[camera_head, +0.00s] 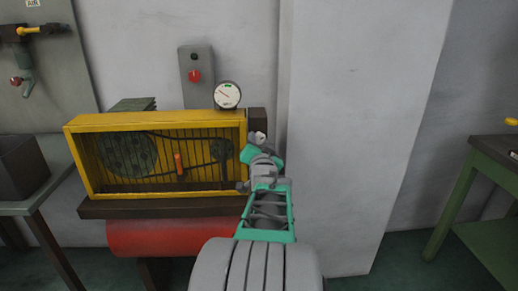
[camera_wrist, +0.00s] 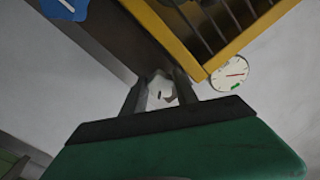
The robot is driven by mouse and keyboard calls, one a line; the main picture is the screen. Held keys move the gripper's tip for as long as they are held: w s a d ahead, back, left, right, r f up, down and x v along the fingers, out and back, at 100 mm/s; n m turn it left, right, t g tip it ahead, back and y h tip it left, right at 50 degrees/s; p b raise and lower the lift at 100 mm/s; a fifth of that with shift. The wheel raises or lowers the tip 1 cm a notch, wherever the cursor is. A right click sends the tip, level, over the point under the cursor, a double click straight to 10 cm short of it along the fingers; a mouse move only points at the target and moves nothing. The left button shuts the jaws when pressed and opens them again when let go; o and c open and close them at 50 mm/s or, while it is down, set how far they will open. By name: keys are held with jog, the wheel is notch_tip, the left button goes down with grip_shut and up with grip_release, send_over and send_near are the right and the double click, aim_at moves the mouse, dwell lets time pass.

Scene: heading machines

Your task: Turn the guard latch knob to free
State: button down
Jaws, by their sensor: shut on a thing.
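The yellow guard (camera_head: 84,124) with its barred front stands closed on the machine, left of my arm. A small pale knob (camera_wrist: 160,92) shows between my fingers in the wrist view, beside the dark block at the guard's right end. My gripper (camera_wrist: 162,82) is shut on this knob, one dark finger on each side. In the head view my gripper (camera_head: 258,147) is at the guard's right edge, and my wrist hides much of the contact. Which way the knob points is too small to tell.
A round gauge (camera_head: 227,95) sits just above the guard's right corner. A grey box with a red button (camera_head: 194,76) is on the wall behind. A red cylinder (camera_head: 150,239) lies below the guard. A pale pillar (camera_head: 365,130) stands close to the right of my arm.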

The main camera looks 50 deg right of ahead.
jog(key=m+b, duration=0.2)
jog(key=m, duration=0.1)
jog(key=shift+m, duration=0.4)
jog(key=shift+r+m+b, duration=0.1)
jog(key=shift+m+b, duration=0.75)
jog(key=shift+m, duration=0.95)
jog(key=c, duration=0.9)
grip_release()
jog(key=shift+c, duration=0.2)
jog(key=v, duration=0.8)
